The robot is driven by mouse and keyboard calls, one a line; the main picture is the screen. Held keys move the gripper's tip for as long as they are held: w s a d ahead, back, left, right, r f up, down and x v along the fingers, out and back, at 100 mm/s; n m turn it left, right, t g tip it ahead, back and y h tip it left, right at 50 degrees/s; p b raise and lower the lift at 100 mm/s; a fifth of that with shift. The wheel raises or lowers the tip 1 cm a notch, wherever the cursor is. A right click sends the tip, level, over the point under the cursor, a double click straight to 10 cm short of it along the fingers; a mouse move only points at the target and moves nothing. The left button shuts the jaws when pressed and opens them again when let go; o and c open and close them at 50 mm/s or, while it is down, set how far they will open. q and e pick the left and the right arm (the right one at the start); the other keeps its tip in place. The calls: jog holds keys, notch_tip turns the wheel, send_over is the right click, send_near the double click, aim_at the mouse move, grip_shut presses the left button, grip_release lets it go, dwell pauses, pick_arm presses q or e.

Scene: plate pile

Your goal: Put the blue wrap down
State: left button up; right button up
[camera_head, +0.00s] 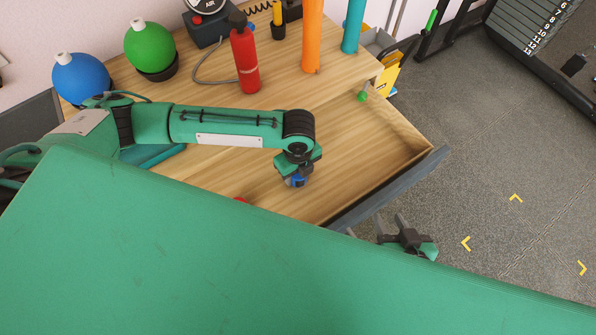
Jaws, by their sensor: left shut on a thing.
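The blue wrap (297,182) is a small blue piece showing under my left gripper (296,180). My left gripper is shut on it and points down over the wooden floor of an open drawer (375,150). The gripper hides most of the wrap, and I cannot tell whether the wrap touches the drawer floor. My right gripper (393,221) is just outside the drawer's grey front, with its fingers apart and nothing seen between them.
A small red thing (241,199) shows partly. The drawer's right part is clear.

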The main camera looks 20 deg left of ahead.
pick_arm(q)
jog(key=o, duration=1)
jog(key=shift+f, duration=0.1)
jog(key=shift+c, duration=0.2)
